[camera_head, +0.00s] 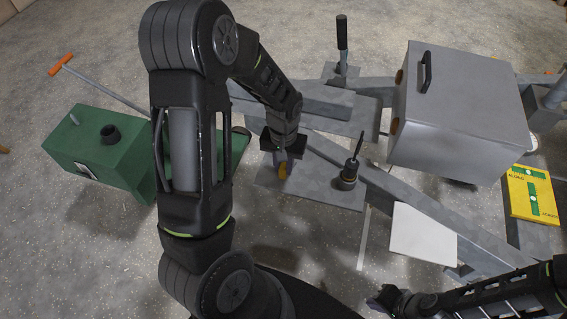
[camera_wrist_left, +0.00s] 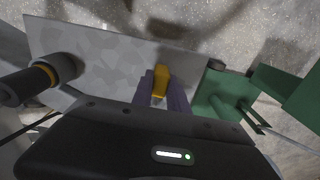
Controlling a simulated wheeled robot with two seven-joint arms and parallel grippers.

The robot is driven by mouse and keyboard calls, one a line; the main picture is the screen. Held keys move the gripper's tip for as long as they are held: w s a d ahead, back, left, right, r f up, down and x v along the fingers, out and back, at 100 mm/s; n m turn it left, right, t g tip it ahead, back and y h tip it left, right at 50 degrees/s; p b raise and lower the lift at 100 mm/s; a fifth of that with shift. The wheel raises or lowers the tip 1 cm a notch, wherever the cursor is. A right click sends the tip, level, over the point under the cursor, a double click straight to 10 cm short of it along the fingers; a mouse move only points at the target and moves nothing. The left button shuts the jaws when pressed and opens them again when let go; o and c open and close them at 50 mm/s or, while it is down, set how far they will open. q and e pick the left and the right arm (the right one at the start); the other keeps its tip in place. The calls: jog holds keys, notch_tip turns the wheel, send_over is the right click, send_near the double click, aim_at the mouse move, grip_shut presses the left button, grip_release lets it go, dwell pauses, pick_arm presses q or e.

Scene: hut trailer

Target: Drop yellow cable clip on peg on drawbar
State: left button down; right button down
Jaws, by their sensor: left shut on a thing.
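The yellow cable clip (camera_head: 283,171) is held upright at the fingertips of my left gripper (camera_head: 281,157), over the left part of a grey plate on the drawbar. In the left wrist view the clip (camera_wrist_left: 161,78) sits between the purple fingers of the gripper (camera_wrist_left: 163,95), which are shut on it. The dark upright peg (camera_head: 354,158) on a round black base stands on the plate, to the right of the clip and apart from it. It appears at the left in the wrist view (camera_wrist_left: 22,86), with a yellow band. My right gripper (camera_head: 384,298) is low in the head view; its fingers are unclear.
A green box (camera_head: 95,150) stands left of the plate. A large grey box with a black handle (camera_head: 455,115) is at the right. A black-handled lever (camera_head: 342,45) rises behind.

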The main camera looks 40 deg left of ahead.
aim_at(283, 165)
pick_arm(q)
jog(key=shift+f+b, duration=0.3)
jog(key=shift+f, duration=0.35)
jog(key=c, duration=1.2)
grip_release()
jog(key=shift+r+p, duration=0.4)
jog(key=shift+r, duration=3.55)
jog(key=shift+s, duration=0.1)
